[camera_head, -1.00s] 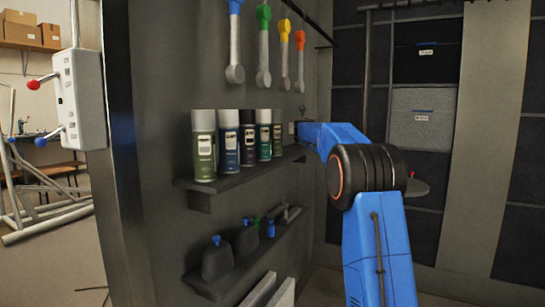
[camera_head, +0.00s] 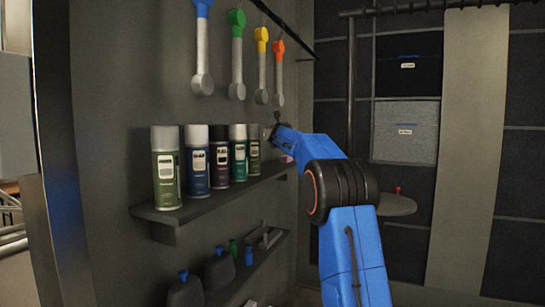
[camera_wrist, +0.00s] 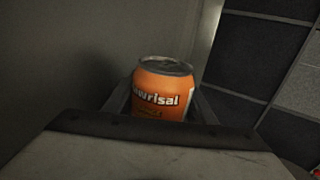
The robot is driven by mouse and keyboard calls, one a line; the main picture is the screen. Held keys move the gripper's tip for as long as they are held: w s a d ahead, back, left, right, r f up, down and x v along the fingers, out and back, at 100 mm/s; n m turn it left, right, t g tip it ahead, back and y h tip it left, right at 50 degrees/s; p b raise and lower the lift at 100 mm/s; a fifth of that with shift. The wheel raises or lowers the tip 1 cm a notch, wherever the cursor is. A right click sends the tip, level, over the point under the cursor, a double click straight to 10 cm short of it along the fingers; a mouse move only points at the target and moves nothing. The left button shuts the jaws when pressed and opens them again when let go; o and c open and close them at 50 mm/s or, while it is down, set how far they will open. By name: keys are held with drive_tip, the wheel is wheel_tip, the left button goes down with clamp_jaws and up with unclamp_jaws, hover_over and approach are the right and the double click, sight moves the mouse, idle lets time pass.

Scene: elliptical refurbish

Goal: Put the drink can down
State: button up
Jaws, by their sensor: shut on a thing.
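The drink can is orange with a silver top and white lettering. It stands upright in the middle of the wrist view (camera_wrist: 160,92), held between the two grey fingers of my gripper (camera_wrist: 163,104). The lower part of the can is hidden behind the gripper body. In the head view my gripper (camera_head: 277,127) is small and partly hidden behind my blue arm, close to the far end of the upper shelf (camera_head: 210,200). I cannot make out the can in that view.
Several spray cans (camera_head: 166,168) stand in a row along the upper shelf. Bottles (camera_head: 219,270) stand on a lower shelf. Tools with coloured handles (camera_head: 237,55) hang above. A small round table (camera_head: 397,205) is at the right, with a small red-topped thing on it.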

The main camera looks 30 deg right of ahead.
drive_tip(key=shift+f, duration=2.25)
drive_tip(key=shift+f, duration=0.1)
drive_tip(key=shift+f, duration=1.7)
drive_tip(key=shift+f, duration=0.1)
drive_tip(key=o, duration=1.3)
drive_tip(key=v, duration=1.2)
drive_tip(key=shift+s, duration=0.1)
